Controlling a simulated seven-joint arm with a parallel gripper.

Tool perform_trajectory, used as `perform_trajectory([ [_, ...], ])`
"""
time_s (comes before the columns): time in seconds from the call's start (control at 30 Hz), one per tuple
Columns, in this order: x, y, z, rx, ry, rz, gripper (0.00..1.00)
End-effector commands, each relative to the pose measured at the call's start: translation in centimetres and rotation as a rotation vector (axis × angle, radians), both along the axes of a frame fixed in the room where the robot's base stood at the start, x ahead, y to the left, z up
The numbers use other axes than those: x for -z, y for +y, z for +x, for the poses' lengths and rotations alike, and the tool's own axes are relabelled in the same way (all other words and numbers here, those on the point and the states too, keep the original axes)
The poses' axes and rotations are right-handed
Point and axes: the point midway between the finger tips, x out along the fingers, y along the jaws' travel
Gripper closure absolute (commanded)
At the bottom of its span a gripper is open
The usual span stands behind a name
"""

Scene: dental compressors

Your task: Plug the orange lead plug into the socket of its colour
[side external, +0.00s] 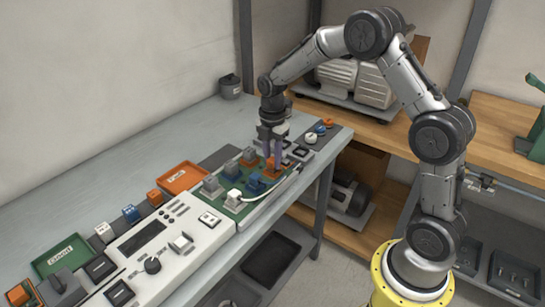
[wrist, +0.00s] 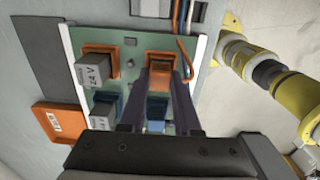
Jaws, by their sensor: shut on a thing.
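My gripper (side external: 273,151) is over the far part of the green board (side external: 229,205), with its fingers pointing down. It is shut on the orange lead plug (side external: 274,165), which also shows between the fingers in the wrist view (wrist: 160,71). The plug is low over the board, in line with the lead-socket row. An orange lead (wrist: 185,58) runs beside the right finger. The fingers hide the plug's lower end and the socket under it, so I cannot tell whether it is seated.
Grey blocks marked 24 V stand close on the left, one in an orange-rimmed holder (wrist: 84,56). A blue plug (side external: 255,184) and a white plug (side external: 233,197) stand nearer in the row. An orange tray (side external: 181,178) lies left of the board.

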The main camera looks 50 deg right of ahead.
Motion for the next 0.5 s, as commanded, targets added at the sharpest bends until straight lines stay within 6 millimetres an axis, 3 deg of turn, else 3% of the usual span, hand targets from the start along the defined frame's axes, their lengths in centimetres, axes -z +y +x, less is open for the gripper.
perform_trajectory([
  [0.23, 0.26, 0.01, -0.04, 0.000, 0.002, 0.000, 1.00],
  [0.27, 0.24, 0.01, -0.03, 0.000, 0.002, 0.000, 0.65],
  [0.43, 0.23, 0.00, -0.03, 0.000, 0.001, 0.000, 0.35],
  [0.5, 0.23, 0.01, -0.03, 0.000, 0.001, 0.000, 0.34],
])
